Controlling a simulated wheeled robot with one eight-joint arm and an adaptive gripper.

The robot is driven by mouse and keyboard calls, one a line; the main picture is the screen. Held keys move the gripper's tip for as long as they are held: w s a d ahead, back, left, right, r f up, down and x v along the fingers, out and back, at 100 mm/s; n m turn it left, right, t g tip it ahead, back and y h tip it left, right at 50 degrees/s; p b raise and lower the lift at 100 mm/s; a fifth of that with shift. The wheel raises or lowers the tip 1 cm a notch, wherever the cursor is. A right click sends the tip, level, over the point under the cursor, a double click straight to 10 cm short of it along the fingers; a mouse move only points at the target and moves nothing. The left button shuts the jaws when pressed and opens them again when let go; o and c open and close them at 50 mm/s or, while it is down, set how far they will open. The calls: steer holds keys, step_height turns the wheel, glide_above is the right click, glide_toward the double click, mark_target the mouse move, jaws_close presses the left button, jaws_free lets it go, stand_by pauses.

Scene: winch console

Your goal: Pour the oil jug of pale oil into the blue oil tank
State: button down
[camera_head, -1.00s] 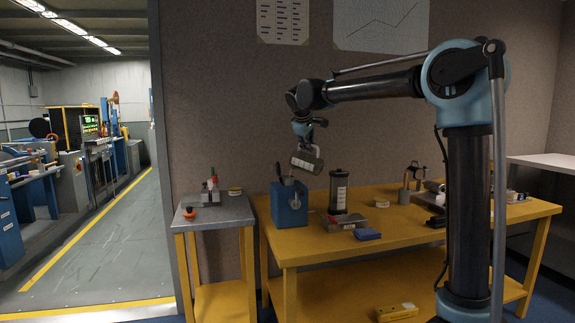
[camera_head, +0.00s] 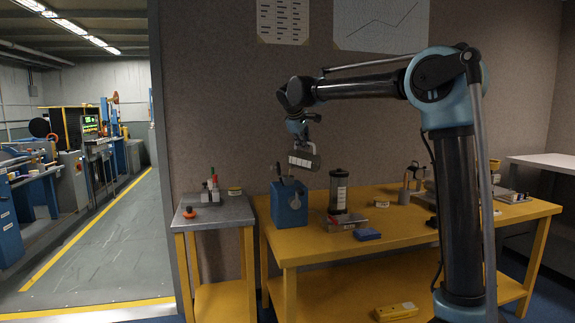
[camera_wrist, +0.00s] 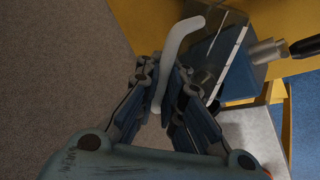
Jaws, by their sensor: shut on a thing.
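My gripper (camera_head: 305,143) is shut on the pale handle (camera_wrist: 178,50) of the oil jug (camera_head: 304,161). The jug is tipped onto its side in the air, with a white label strip on its dark, see-through body. It hangs just above the blue oil tank (camera_head: 290,207), slightly to the right of the tank's centre. The tank stands at the left end of the yellow bench, with dark parts sticking up from its top. I cannot make out a stream of oil or the oil level. In the wrist view the jug's body lies right of the fingers.
A dark cylinder (camera_head: 338,191) stands right of the tank on the yellow bench (camera_head: 400,226). A blue block (camera_head: 367,234) lies near the front edge. A small side table (camera_head: 224,212) on the left carries bottles and an orange item (camera_head: 188,213).

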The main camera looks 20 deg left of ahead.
steer(key=d+f+y, duration=0.1)
steer(key=d, duration=0.1)
steer(key=s+d+f+m+y, duration=0.1)
steer(key=d+f+t+y, duration=0.1)
steer(key=d, duration=0.1)
steer(key=shift+s+d+f, duration=0.1)
steer(key=shift+s+d, duration=0.15)
steer(key=shift+d, duration=0.05)
steer(key=shift+f+m+y, duration=0.15)
steer(key=shift+m+y, duration=0.15)
steer(key=shift+y, duration=0.1)
steer(key=shift+s+d+f+t+y, duration=0.1)
steer(key=shift+d+f+t+y, duration=0.25)
steer(key=shift+f+y, duration=0.1)
steer(key=s+d+f+m+t+y+p, duration=0.2)
steer(key=d+f+m+t+y+p, duration=0.1)
steer(key=d+y+p, duration=0.1)
steer(key=shift+d+m+y, duration=0.3)
steer(key=shift+d+y, duration=0.55)
steer(key=shift+d, duration=0.4)
steer(key=shift+d+f+t+p, duration=0.1)
steer(key=shift+d+t+p, duration=0.15)
steer(key=shift+p, duration=0.2)
steer(key=shift+d+f, duration=0.1)
steer(key=shift+f, duration=0.05)
